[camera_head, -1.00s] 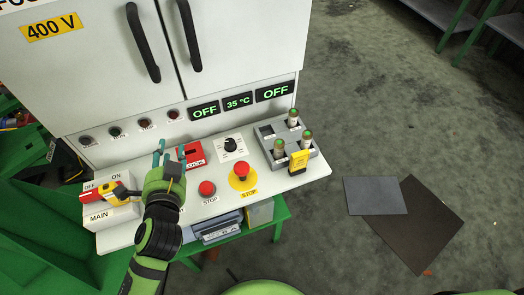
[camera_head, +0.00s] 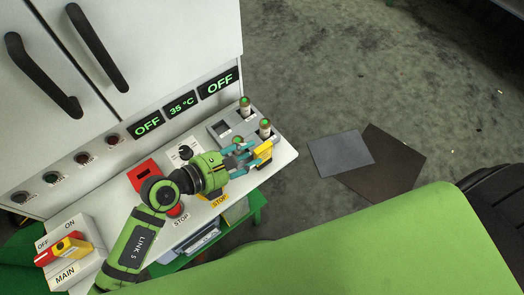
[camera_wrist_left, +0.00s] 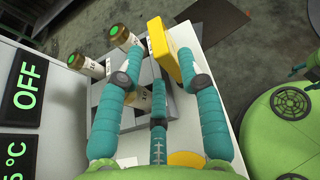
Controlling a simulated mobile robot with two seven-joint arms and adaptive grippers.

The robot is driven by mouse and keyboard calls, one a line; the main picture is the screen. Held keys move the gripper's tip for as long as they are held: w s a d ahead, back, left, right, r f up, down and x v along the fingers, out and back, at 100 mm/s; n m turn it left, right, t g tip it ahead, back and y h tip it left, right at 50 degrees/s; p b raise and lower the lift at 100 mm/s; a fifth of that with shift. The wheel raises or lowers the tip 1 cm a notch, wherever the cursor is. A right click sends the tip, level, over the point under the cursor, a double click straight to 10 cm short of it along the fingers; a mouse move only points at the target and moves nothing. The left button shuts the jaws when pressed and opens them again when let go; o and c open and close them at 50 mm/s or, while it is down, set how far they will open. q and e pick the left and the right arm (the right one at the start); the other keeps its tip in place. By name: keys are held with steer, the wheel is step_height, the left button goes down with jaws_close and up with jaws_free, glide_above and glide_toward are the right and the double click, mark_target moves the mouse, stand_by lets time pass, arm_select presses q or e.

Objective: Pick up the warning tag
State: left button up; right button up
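The yellow warning tag (camera_head: 266,151) stands upright at the front right corner of the grey fuse holder on the white console. In the left wrist view the tag (camera_wrist_left: 162,48) is ahead of my fingers, near the right finger; whether they touch is unclear. My left gripper (camera_head: 255,153) has teal fingers spread open around the near side of the tag. The left wrist view shows the same gripper (camera_wrist_left: 160,75) with a gap between its fingers. The fingers hide part of the tag in the head view.
Fuses (camera_head: 265,128) with green tops stand in the grey holder (camera_head: 222,128) close beside the tag. A red-and-yellow main switch (camera_head: 62,249) is at the console's left. The cabinet front rises behind; open floor lies to the right.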

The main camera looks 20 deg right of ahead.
mark_target(262, 150)
arm_select(q)
steer(key=x, duration=0.5)
steer(key=shift+s+d, duration=0.1)
steer(key=shift+d, duration=0.05)
jaws_close()
